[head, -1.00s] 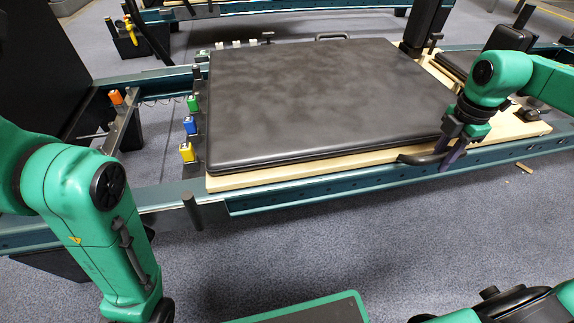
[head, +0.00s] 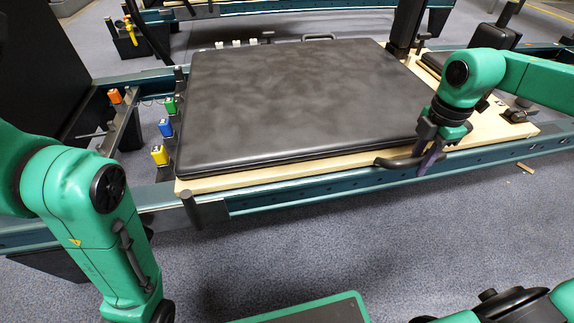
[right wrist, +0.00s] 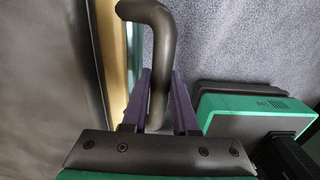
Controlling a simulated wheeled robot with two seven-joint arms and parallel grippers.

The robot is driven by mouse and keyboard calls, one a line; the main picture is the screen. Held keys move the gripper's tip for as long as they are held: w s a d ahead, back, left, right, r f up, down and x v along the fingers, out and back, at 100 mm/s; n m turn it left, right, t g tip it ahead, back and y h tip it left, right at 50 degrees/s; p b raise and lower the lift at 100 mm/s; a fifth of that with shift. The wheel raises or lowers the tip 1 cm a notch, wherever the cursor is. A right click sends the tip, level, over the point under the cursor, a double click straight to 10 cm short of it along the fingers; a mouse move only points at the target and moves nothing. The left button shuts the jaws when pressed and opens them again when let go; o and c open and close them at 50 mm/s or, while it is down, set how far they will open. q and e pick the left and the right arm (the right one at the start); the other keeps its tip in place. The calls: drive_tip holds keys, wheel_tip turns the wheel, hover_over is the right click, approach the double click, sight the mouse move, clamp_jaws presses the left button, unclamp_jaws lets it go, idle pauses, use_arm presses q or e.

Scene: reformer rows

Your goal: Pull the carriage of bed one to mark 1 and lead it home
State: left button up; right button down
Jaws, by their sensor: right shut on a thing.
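The carriage (head: 300,100) of the near bed is a black padded top on a pale wooden board, riding on teal rails (head: 330,190). A dark bent handle (head: 397,161) juts from its near side. My right gripper (head: 424,163) is shut on this handle. In the right wrist view the handle (right wrist: 150,55) runs between the purple fingers (right wrist: 160,105). The carriage's left edge is close to the bed's left end, by the yellow, blue and green tabs (head: 166,129). My left arm hangs at the left; its gripper is out of view. No numbered mark is readable.
An orange-topped post (head: 115,96) stands at the left end of the bed. A dark post (head: 191,208) rises by the near rail below the carriage's corner. Another bed (head: 230,8) stands behind. The blue-grey floor in front is mostly clear.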

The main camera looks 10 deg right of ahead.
drive_tip(key=a+b, duration=0.2)
drive_tip(key=a, duration=0.6)
drive_tip(key=shift+a, duration=0.25)
idle(0.4)
drive_tip(key=c, duration=0.6)
unclamp_jaws()
drive_tip(key=shift+w, duration=0.1)
drive_tip(key=shift+c, duration=0.2)
